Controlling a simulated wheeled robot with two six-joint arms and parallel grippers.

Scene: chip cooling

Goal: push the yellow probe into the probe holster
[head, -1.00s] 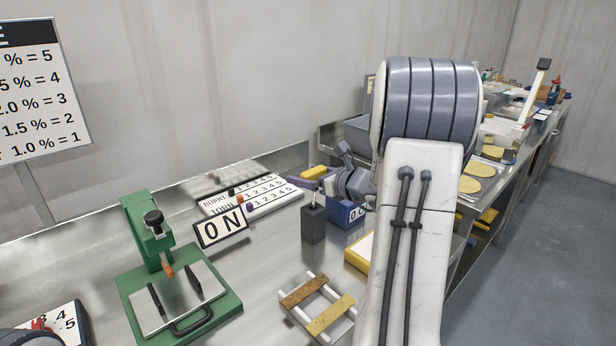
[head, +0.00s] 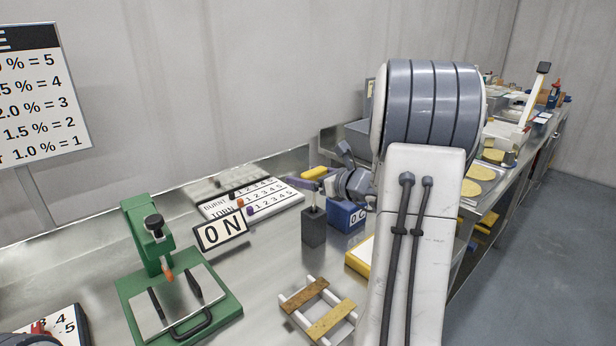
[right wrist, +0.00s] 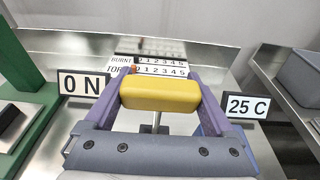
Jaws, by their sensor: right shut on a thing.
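The yellow probe (head: 315,172) has a block-shaped yellow handle and a thin metal stem pointing down. My right gripper (head: 305,183) is shut on the handle, with one purple finger on each side, as the right wrist view shows with the yellow handle (right wrist: 158,94) between the fingers. The probe holster (head: 314,231), a dark upright block, stands directly under the probe. A length of stem shows between the handle and the holster top. The stem's lower end seems to be at or in the holster; its depth is hidden. My left gripper does not show clearly.
A blue box (head: 343,216) stands close to the right of the holster; its label (right wrist: 247,107) reads 25 C. A wooden rack (head: 330,322) lies in front.

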